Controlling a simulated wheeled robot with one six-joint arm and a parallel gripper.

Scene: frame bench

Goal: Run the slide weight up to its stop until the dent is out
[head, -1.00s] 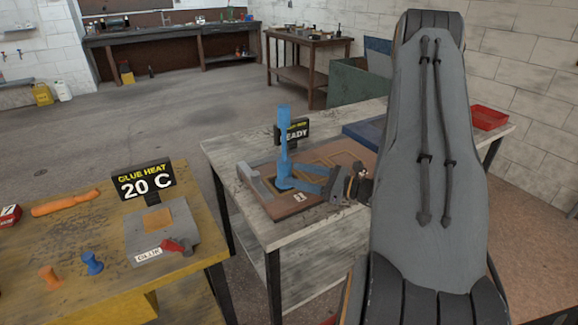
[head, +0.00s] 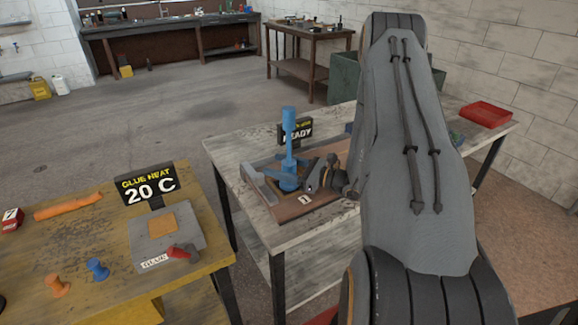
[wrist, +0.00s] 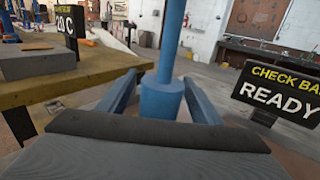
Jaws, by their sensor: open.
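The blue slide puller (head: 289,132) stands upright on a brown panel (head: 312,207) on the grey bench, with a thicker section at its top. Its slide weight (wrist: 162,101), a blue cylinder around the thin rod, is low on the rod. My gripper (head: 291,180) is open, its two blue fingers on either side of the weight. In the wrist view a gap shows between each finger and the weight. The puller's foot and any dent are hidden by my gripper.
A sign reading READY (head: 297,131) stands just behind the puller. The yellow bench (head: 75,235) at left holds a glue heater (head: 166,236) with a 20 C sign (head: 148,185). A red tray (head: 486,114) lies at the back right. Floor separates the benches.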

